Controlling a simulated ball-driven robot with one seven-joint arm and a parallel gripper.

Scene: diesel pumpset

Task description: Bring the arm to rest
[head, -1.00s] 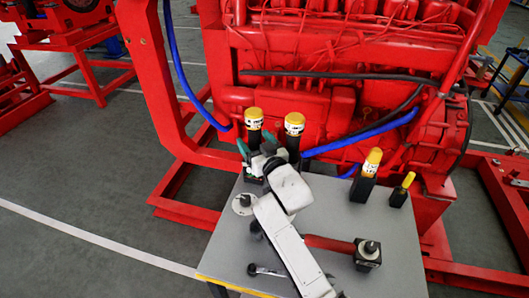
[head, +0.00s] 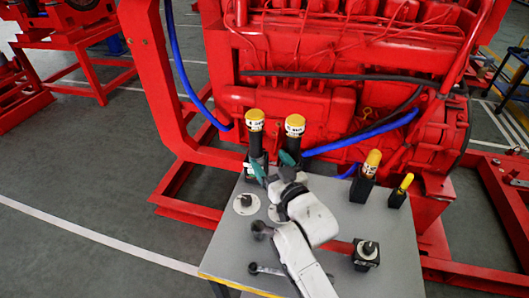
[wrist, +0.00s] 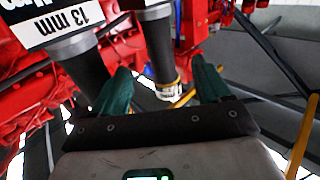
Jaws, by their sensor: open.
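My gripper (head: 272,165) has green fingers spread apart with nothing between them. It is over the far left part of the grey table (head: 330,205), in front of two upright black tools with yellow tops: the left tool (head: 255,140) and the right tool (head: 294,132). In the wrist view, my gripper (wrist: 162,85) shows both green fingers apart. One dark tool (wrist: 160,45) shows in the gap between them, apparently beyond the fingertips. Another tool, marked "13 mm" (wrist: 75,35), is close by the left finger. My white arm crosses the table and hides part of it.
A red engine (head: 320,90) on a red frame stands behind the table. Two smaller yellow-topped tools (head: 370,175) (head: 400,190) stand in black holders at the right. A black block with a knob (head: 366,254) is at the front right. A round pale base (head: 243,204) lies at the left.

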